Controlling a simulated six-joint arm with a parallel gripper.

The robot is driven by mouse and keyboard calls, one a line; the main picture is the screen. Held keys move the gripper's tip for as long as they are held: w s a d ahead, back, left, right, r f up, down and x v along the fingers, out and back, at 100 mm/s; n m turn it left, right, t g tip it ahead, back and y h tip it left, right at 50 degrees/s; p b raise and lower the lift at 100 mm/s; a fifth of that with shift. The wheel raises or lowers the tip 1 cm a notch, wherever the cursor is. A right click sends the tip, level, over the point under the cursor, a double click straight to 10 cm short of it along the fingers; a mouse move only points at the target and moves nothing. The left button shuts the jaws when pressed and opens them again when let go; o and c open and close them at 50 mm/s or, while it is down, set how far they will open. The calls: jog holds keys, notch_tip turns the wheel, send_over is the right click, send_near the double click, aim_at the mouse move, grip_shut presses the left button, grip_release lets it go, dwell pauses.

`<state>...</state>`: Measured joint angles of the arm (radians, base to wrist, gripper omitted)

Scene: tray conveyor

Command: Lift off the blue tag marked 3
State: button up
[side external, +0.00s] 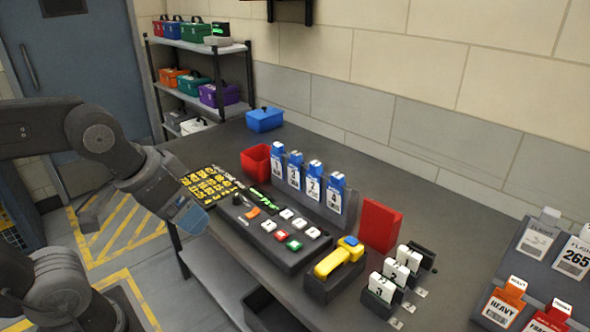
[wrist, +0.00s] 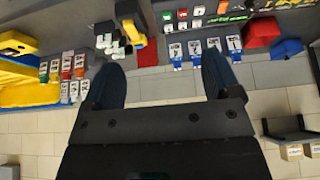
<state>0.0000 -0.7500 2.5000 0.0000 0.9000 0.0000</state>
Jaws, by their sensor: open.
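Several blue tags with white numbered labels hang in a row on a dark rack in the side view. The digits are small; the third from the left (side external: 313,184) appears to be the one marked 3, between a tag (side external: 294,172) on its left and the tag marked 4 (side external: 336,196) on its right. In the wrist view the row is reversed, and that tag (wrist: 195,49) is second from the left. My gripper (side external: 187,216) is open and empty, left of the button panel and apart from the tags. Its two fingers (wrist: 158,78) show in the wrist view.
An open red bin (side external: 256,162) stands left of the tags, and a red panel (side external: 380,225) right of them. A button panel (side external: 272,238) and a yellow-handled device (side external: 333,262) lie in front. White tags (side external: 383,288) stand at the right.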

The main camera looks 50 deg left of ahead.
jog(key=c, duration=0.3)
jog(key=shift+c, duration=0.2)
jog(key=w+a+r, duration=0.2)
jog(key=w+r, duration=0.2)
jog(key=w, duration=0.6)
jog(key=t, duration=0.1)
send_over(297, 153)
jog(key=s, duration=0.3)
notch_tip(297, 153, down, 12)
jog(key=shift+x, duration=2.8)
